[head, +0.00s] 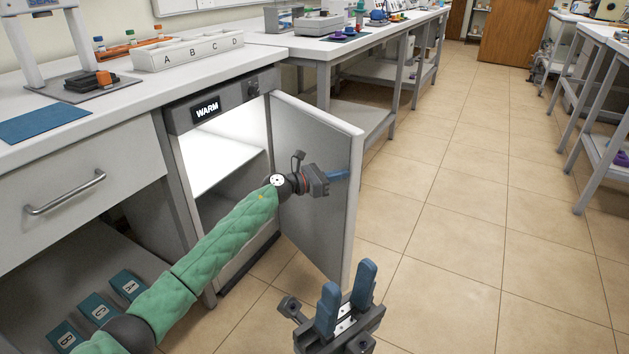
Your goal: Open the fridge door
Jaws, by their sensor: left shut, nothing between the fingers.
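The fridge (183,118) under the left counter has a dark top panel with a sign reading WARM. Its door (325,140) stands wide open, swung out to the right, and the lit white inside with a shelf shows. My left gripper (345,174) is shut and empty, in front of the inner face of the door. I cannot tell whether its fingertips touch the door. My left arm crosses in front of the opening and hides part of the inside. My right gripper (345,298) is open and empty at the bottom, in front of the door's lower edge.
A closed drawer with a metal handle (66,194) is left of the fridge. The counter holds a rack labelled A B C D (188,50) and a blue mat (40,121). Labelled teal items (128,285) lie on a low shelf. The tiled floor at right is clear.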

